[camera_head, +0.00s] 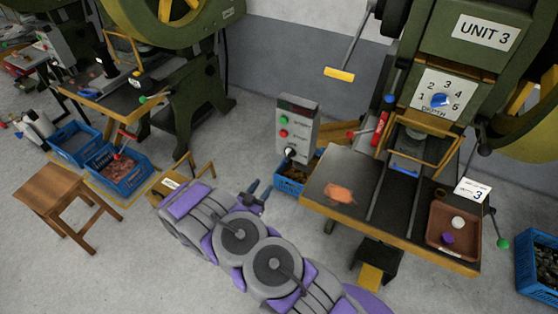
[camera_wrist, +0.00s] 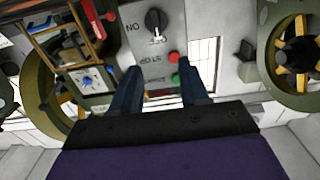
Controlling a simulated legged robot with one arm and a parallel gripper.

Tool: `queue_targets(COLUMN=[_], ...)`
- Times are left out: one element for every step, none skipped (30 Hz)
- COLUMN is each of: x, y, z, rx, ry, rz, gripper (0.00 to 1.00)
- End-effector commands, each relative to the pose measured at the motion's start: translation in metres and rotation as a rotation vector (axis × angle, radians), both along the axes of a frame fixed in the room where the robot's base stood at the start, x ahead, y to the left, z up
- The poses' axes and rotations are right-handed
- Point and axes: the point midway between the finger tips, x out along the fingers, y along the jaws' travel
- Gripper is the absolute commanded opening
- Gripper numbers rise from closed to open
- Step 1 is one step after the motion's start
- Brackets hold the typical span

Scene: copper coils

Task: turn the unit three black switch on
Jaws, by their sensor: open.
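The unit three control box (camera_head: 298,125) is a grey box beside the press, with red and green buttons on its front. Its black switch (camera_head: 290,152) sits low on the front, below the buttons. In the wrist view the box appears upside down, and the black switch (camera_wrist: 155,21) shows at the top near the word ON; I cannot tell its setting for sure. My gripper (camera_head: 260,188) is open and empty, below and left of the box, apart from the switch. In the wrist view its two dark fingers (camera_wrist: 157,73) point toward the box.
The unit 3 press (camera_head: 465,40) and its table (camera_head: 320,195) stand right of the box. A blue crate (camera_head: 288,187) sits beneath the box. A wooden stool (camera_head: 62,188) and blue bins (camera_head: 128,185) stand at left. Grey floor is clear at lower left.

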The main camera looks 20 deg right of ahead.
Motion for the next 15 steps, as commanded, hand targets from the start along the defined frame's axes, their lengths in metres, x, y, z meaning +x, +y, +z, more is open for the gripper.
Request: queue_targets(x=[-0.002,-0.002,-0.001,-0.001,0.001,0.003,0.005,0.007,0.010,0.012,0.015,0.018,0.021,0.024,0.028], y=[-0.002,-0.003,-0.005,-0.006,-0.008,-0.010,-0.012,-0.014,-0.017,-0.020,-0.023,-0.027,-0.030,-0.034,-0.039], z=[0.000,0.000,0.000,0.000,0.000,0.000,0.000,0.000,0.000,0.000,0.000,0.000,0.000,0.000,0.000], rx=[-0.010,-0.014,-0.016,-0.017,-0.018,-0.018,-0.018,-0.018,-0.018,-0.019,-0.020,-0.020,-0.020,-0.020,-0.020], ry=[-0.003,-0.005,-0.007,-0.007,-0.008,-0.008,-0.008,-0.008,-0.008,-0.008,-0.009,-0.008,-0.008,-0.008,-0.008], rz=[-0.003,-0.004,-0.005,-0.005,-0.006,-0.007,-0.007,-0.007,-0.007,-0.007,-0.007,-0.009,-0.008,-0.008,-0.007], gripper=[0.45,0.45,0.45,0.45,0.45,0.45,0.45,0.45,0.45,0.45,0.45,0.45,0.45,0.45,0.45])
